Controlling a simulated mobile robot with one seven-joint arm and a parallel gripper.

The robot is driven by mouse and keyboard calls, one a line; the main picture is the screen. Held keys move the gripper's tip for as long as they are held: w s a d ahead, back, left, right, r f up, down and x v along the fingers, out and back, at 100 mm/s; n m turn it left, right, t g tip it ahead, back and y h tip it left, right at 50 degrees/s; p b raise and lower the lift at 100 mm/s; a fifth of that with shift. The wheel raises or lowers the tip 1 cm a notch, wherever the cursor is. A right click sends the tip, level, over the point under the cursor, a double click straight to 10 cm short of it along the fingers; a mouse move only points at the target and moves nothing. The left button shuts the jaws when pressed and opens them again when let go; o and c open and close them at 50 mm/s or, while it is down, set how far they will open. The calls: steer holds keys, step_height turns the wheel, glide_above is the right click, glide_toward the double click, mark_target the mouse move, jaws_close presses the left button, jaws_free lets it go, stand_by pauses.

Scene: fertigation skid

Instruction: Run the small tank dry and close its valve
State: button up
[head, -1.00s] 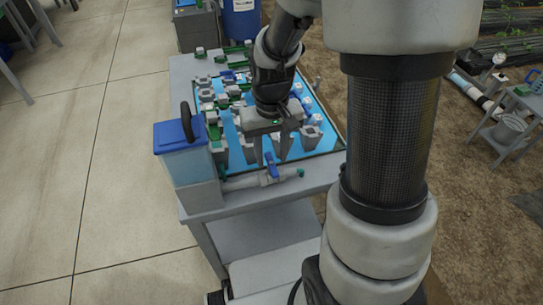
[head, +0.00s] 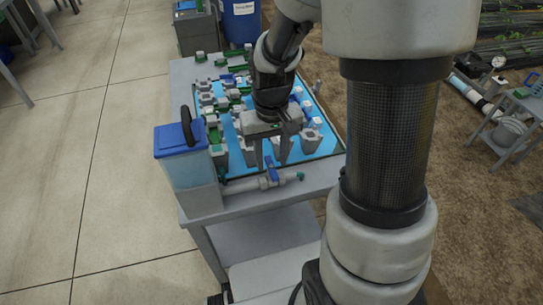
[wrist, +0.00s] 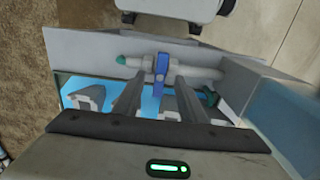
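The small tank (head: 189,170) is a clear box with a blue lid and black handle, at the table's near left corner. It looks pale blue inside; I cannot tell the liquid level. From its base a grey valve pipe (head: 245,186) runs right along the table's front edge to a green end. The valve's blue handle (head: 271,169) points across the pipe; it also shows in the wrist view (wrist: 159,76). My gripper (head: 272,164) is open above the valve, pointing down. In the wrist view its fingers (wrist: 158,98) stand either side of the handle, with gaps visible.
Behind the valve, a blue tray (head: 325,145) on the grey table (head: 185,70) holds several grey and green fittings close to my gripper. A blue drum (head: 241,22) stands behind. A side stand with a bucket (head: 508,130) is at the right. The floor left is clear.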

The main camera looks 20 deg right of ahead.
mark_target(272, 167)
steer(key=shift+f+b, duration=1.6)
steer(key=shift+f, duration=0.65)
